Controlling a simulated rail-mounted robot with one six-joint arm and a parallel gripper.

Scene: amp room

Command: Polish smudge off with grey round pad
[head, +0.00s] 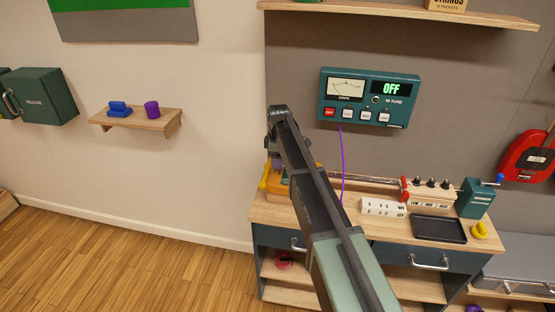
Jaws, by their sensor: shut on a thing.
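My arm crosses the middle of the view, and its far end bends down over the left end of the workbench (262,212). My gripper (273,155) is there, small and partly covered by my own arm. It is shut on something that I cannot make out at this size. I cannot pick out a grey round pad. No smudge is clear on any surface in view.
A teal tuner panel (370,97) reading OFF hangs on the grey wall, a purple cable below it. A wall shelf (140,120) is at left.

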